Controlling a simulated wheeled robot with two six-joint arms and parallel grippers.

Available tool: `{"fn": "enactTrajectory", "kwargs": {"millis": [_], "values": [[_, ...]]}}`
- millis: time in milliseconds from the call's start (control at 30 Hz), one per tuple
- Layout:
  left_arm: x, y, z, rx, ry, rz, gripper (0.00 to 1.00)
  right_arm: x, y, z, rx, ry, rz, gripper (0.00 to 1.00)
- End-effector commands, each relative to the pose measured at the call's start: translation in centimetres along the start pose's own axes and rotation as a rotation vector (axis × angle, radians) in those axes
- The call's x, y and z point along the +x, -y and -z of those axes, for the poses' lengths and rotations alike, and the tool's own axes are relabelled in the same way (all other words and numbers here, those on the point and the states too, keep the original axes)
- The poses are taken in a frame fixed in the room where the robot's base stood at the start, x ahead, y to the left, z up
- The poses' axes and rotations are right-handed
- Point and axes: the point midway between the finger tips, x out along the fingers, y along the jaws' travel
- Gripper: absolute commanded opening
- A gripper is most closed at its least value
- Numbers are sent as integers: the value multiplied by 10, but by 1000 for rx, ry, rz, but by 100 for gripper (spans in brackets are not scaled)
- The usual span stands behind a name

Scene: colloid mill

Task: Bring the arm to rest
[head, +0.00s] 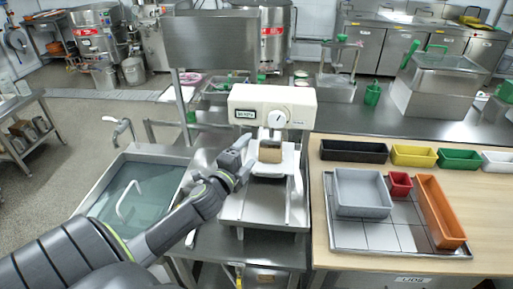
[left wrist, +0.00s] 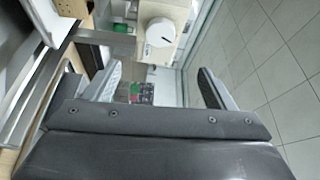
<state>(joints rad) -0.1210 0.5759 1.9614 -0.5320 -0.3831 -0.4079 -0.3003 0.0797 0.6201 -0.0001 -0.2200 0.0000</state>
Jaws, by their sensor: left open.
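My left arm (head: 150,235) reaches in from the lower left of the head view. Its gripper (head: 240,160) is beside the left front of the white colloid mill (head: 272,105), near a small brown block (head: 270,155) under the mill's head. In the left wrist view the two fingers (left wrist: 155,88) stand wide apart with nothing between them. The mill's white dial (left wrist: 160,32) shows beyond the fingers. I cannot tell whether the gripper touches the mill. My right gripper is not in view.
A sink (head: 105,180) with water is on the left. On the right, a wooden table (head: 318,215) bears a tiled tray (head: 400,245) with a grey bin (head: 362,190), a red bin (head: 400,183) and an orange bin (head: 440,210). A black bin (head: 353,151) and several others line its back.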

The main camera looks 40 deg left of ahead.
Motion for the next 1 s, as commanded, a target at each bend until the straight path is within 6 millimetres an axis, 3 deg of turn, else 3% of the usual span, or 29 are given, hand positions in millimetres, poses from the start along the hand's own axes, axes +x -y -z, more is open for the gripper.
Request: {"fn": "enactTrajectory", "kwargs": {"millis": [267, 433, 567, 733, 1000], "values": [[-1, -1, 0, -7, 4, -4, 77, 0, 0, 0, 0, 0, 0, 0], [-25, -24, -5, -151, 101, -85, 77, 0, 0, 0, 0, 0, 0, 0], [-71, -62, -10, -386, 276, -234, 77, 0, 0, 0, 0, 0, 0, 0], [-150, -111, -2, -690, 533, -463, 77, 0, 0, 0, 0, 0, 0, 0], [-250, -145, 26, -969, 822, -733, 77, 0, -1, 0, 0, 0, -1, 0]]}}
